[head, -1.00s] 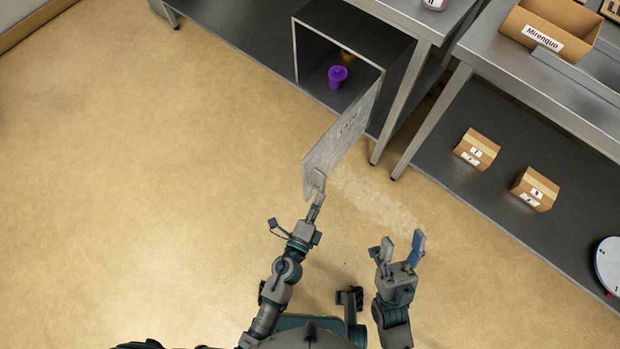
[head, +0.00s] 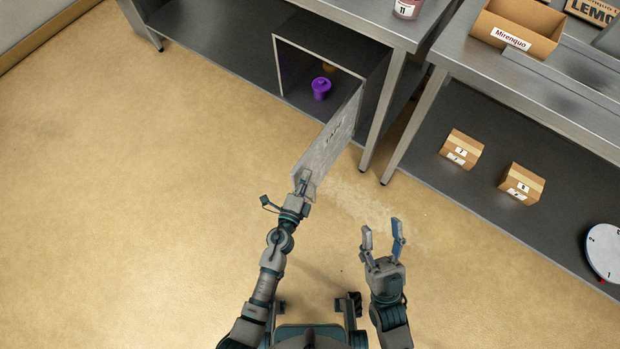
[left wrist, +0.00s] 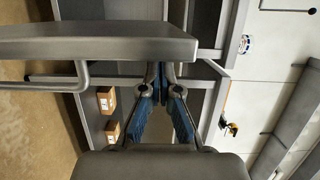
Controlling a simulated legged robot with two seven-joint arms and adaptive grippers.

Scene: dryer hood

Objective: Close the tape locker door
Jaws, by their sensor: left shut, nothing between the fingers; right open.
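The tape locker (head: 300,58) is a dark, open-fronted box on the lower shelf under the left bench. Its grey door (head: 328,140) stands well open, jutting out over the floor towards me. A purple lidded pot (head: 321,89) sits inside the locker. My left gripper (head: 304,178) is shut and empty at the door's free end; whether it touches is unclear. In the left wrist view the door (left wrist: 120,43) crosses the top as a grey slab with a bent handle (left wrist: 72,80), close to the closed fingers (left wrist: 161,85). My right gripper (head: 382,230) is open and empty above the floor.
Steel bench legs (head: 398,115) stand right of the locker. Small cartons (head: 461,149) and a round white dial (head: 605,250) are on the right lower shelf. An open Mirenquo box (head: 518,28) is on the right bench. The floor (head: 150,180) at left is clear.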

